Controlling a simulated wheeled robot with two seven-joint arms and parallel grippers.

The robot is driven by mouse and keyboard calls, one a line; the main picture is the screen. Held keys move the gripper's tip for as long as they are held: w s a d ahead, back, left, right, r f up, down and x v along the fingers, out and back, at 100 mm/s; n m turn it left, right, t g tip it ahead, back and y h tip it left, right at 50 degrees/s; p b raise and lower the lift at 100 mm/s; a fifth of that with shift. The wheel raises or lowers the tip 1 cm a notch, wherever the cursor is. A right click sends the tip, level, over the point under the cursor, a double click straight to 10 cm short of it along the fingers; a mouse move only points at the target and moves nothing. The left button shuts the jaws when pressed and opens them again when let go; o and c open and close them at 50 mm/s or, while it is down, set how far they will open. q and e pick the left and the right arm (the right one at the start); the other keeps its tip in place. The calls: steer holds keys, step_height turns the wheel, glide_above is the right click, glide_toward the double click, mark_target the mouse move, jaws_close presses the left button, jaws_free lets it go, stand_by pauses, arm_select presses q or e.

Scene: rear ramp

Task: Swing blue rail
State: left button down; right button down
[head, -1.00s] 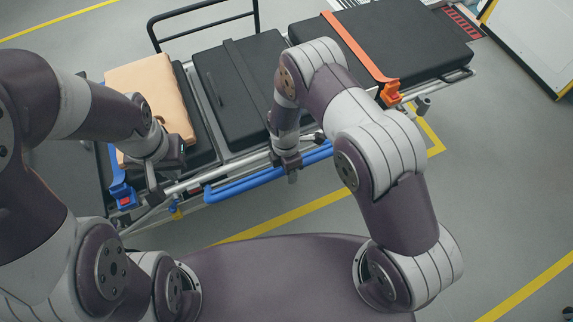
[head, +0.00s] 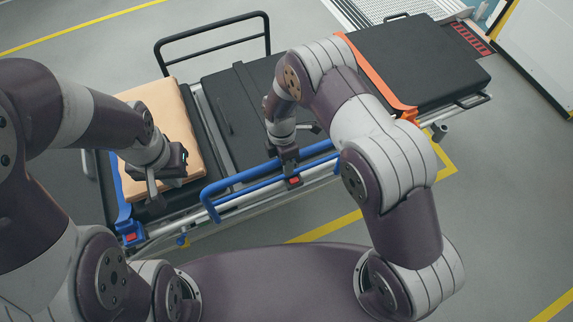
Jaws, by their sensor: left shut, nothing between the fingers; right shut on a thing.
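The blue rail (head: 228,188) is a tubular bar along the near side of the stretcher, standing above the silver side frame. My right gripper (head: 290,168) is shut on the upper bar of this rail, toward its right part; the arm and gripper hide some of the rail. My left gripper (head: 154,190) is shut and empty, over the near edge of the tan pillow (head: 162,112), left of the rail. Whether it touches the pillow is unclear.
The stretcher has a black mattress (head: 415,62), an orange strap (head: 380,78) and a blue strap (head: 120,207) with a red buckle. A black far rail (head: 212,32) stands upright. A white panel (head: 535,40) is at upper right. Grey floor lies clear at right.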

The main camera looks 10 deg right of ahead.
steer(key=shift+w+r, duration=0.1)
steer(key=c, duration=0.9)
jaws_free()
steer(key=shift+c, duration=0.2)
step_height(320, 180, up, 12)
steer(key=w+b, duration=0.1)
steer(key=b, duration=0.1)
steer(key=shift+w+a+r, duration=0.25)
steer(key=shift+w, duration=0.15)
